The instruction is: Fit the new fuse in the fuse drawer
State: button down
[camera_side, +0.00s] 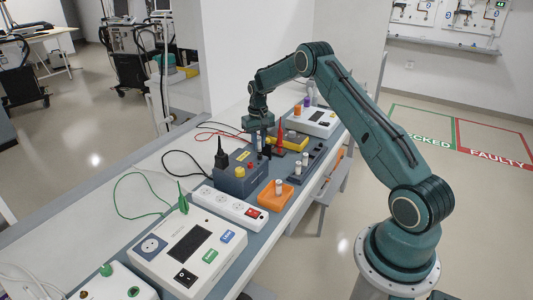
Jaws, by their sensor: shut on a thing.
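My gripper (258,128) points down over the far half of the bench, behind the dark blue box. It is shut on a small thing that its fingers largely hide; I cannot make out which. A white cylinder, possibly a fuse (278,187), stands upright in an orange tray (272,201) in the middle of the bench, well apart from my gripper. Another pale cylinder (304,159) stands in a dark holder (306,172) farther right. I cannot tell which part is the fuse drawer.
A dark blue box (239,183) with a black plug (220,157), a white power strip (229,206) and a white tester (187,250) stand nearer. A red probe (280,135) and a yellow device (291,140) are close right of my gripper. Cables lie along the left side.

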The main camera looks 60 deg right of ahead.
aim_at(259, 151)
jog(key=shift+f, duration=1.85)
jog(key=shift+f, duration=0.75)
dwell(0.3)
jog(key=c, duration=1.2)
grip_release()
jog(key=shift+c, duration=0.2)
jog(key=shift+r, duration=0.1)
notch_tip(259, 151, up, 14)
jog(key=shift+f, duration=0.2)
